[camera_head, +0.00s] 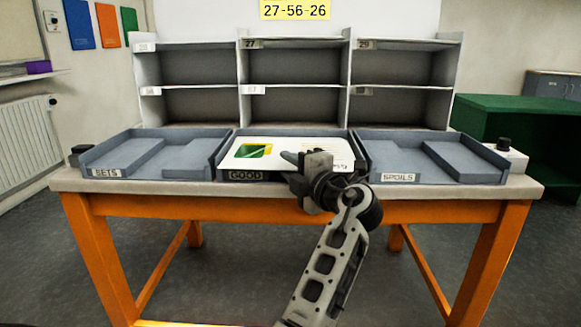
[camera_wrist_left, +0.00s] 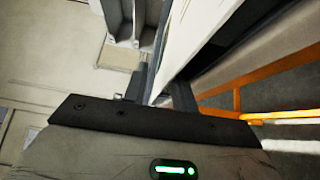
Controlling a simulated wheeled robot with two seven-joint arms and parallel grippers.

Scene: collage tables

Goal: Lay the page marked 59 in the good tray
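The page (camera_head: 250,153) is a white sheet with a green and yellow picture on its left and printed lines on its right. A mark at its near right corner is partly hidden and too small to read surely. My left gripper (camera_head: 305,161) is at the page's near edge, right of the picture. In the left wrist view, the page (camera_wrist_left: 205,28) runs between the fingers of my left gripper (camera_wrist_left: 163,85), which appear shut on it. My right gripper is not in view.
The sets tray (camera_head: 104,160) is on the left and the spoils tray (camera_head: 400,168) on the right; each holds a grey block or step. A grey pigeonhole rack (camera_head: 346,75) stands behind them. A yellow sign (camera_head: 295,10) reads 27-56-26. The table (camera_head: 210,190) has orange legs.

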